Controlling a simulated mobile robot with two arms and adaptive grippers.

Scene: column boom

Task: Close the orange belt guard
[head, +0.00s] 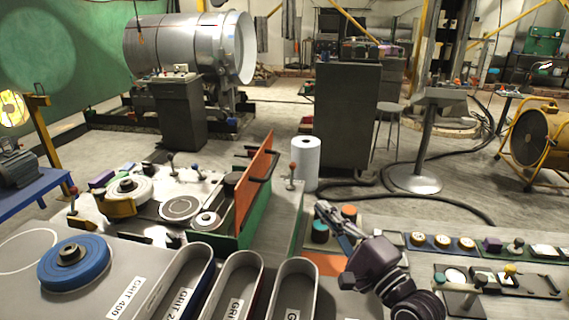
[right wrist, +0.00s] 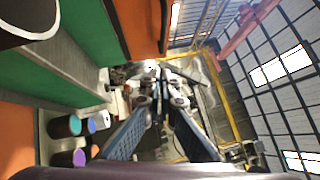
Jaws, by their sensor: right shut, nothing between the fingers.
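The orange belt guard (head: 254,185) stands upright and open along the right edge of the green machine housing (head: 240,228), with black fittings near its top. In the right wrist view the guard (right wrist: 138,24) is at the upper left, with a black handle bar beside it. My right gripper (head: 321,210) is shut and empty, to the right of the guard and apart from it. Its fingers (right wrist: 162,82) point away from the camera in the right wrist view. My left gripper is not in view.
A white roll (head: 305,163) stands behind the guard. Grit-labelled trays (head: 232,285) and a blue disc (head: 73,262) are in front. Round pots (head: 320,232) stand close to my right gripper. A control panel with knobs (head: 467,243) is at the right.

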